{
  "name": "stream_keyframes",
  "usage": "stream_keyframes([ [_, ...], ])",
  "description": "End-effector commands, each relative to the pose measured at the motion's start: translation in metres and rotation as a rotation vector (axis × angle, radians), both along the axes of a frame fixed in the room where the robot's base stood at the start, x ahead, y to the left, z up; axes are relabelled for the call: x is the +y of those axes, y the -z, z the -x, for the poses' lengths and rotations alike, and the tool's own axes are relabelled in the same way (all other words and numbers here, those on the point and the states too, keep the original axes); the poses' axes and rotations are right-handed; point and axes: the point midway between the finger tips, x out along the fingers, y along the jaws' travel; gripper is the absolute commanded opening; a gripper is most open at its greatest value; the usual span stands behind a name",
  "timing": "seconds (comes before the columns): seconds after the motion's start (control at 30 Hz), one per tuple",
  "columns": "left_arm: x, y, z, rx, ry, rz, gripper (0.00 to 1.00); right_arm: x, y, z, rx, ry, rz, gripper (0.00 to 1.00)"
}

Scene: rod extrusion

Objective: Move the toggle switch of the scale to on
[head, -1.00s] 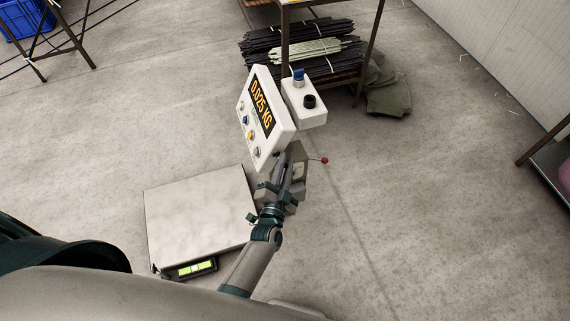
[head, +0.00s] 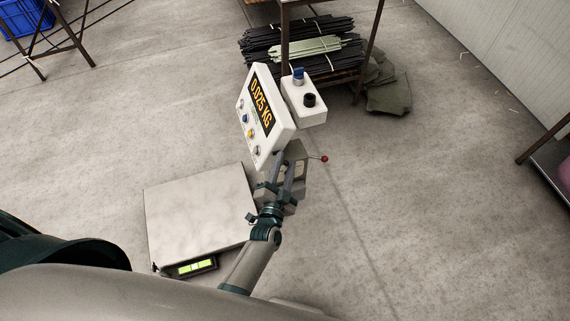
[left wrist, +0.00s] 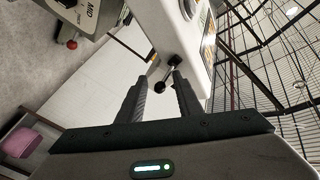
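The scale has a white display head (head: 284,127) reading 0.025 KG and a flat metal platform (head: 198,215) on the floor. In the left wrist view, the toggle switch (left wrist: 171,64) is a short metal lever with a black ball end, standing out from the white housing (left wrist: 170,30). My left gripper (head: 282,160) is below the display head; in the left wrist view its fingers (left wrist: 162,77) are apart, with the ball between the tips. I cannot tell whether either finger touches it. In the head view the lever is too small to make out clearly. My right gripper is not in view.
A grey box with a red-ball lever (head: 323,159) is beside my left gripper; a MID label (left wrist: 91,15) shows on it. A white box with blue and black knobs (head: 304,101) adjoins the display head. A rack with bundled rods (head: 305,48) stands behind.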

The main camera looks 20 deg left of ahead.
Motion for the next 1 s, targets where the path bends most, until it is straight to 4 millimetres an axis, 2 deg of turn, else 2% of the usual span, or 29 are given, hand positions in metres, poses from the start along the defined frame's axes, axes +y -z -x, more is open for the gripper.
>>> stream_keyframes([
  [0.27,-0.001,-0.002,0.024,0.001,0.001,-0.001,0.32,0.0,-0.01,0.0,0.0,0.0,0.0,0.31],
  [0.6,-0.005,-0.003,0.089,0.003,0.001,-0.001,0.32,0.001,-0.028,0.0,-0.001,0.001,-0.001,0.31],
  [0.8,-0.007,0.0,0.129,0.003,0.0,0.0,0.32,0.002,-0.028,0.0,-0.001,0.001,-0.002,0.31],
  [1.0,-0.008,0.0,0.159,0.001,0.0,0.001,0.32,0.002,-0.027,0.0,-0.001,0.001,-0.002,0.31],
])
